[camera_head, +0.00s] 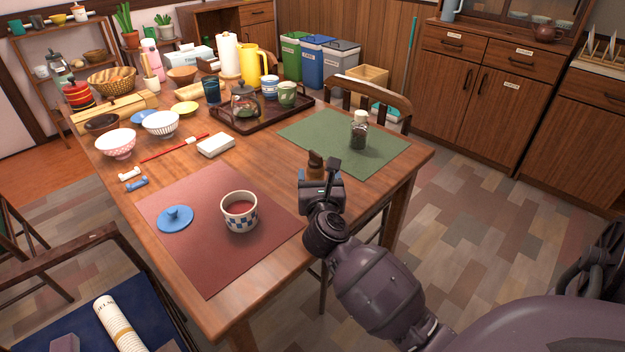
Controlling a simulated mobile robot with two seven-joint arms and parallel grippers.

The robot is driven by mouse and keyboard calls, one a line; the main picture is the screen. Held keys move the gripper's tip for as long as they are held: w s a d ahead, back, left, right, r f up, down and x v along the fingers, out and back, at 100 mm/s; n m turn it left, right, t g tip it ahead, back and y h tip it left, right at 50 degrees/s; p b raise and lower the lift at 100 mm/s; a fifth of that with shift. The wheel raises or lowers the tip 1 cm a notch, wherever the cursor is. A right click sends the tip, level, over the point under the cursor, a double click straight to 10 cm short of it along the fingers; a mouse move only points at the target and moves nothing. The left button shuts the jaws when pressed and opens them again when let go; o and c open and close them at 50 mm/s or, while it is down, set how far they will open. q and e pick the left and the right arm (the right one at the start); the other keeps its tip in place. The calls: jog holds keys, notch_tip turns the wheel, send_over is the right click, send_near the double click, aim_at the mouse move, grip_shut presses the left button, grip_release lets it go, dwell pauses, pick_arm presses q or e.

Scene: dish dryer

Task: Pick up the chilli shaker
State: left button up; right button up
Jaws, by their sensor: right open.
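A small brown shaker (316,160) with a dark top stands near the right edge of the wooden table. It is the likely chilli shaker, but I can read no label. My right gripper (319,176) is open, right at the shaker, and hides its lower part. I cannot tell whether the fingers touch it or are around it. A clear jar (359,131) with a pale lid and dark contents stands upright on the green mat, beyond the gripper. My left gripper is out of view.
The green mat (315,130) and red mat (190,255) lie on the table. A checked cup (239,217) and a blue lid (175,218) sit on the red mat. A dark tray (240,127) with a teapot and cups is further back. A chair (385,98) stands behind.

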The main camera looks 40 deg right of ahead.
aim_at(316, 166)
jog(key=b+x, duration=0.1)
jog(key=x, duration=0.4)
jog(key=shift+w+f+b, duration=0.15)
jog(key=shift+w+b, duration=0.15)
jog(key=shift+w, duration=0.05)
jog(key=shift+w+d+r, duration=0.2)
jog(key=shift+w+d, duration=0.1)
jog(key=shift+w, duration=0.05)
jog(key=c, duration=1.2)
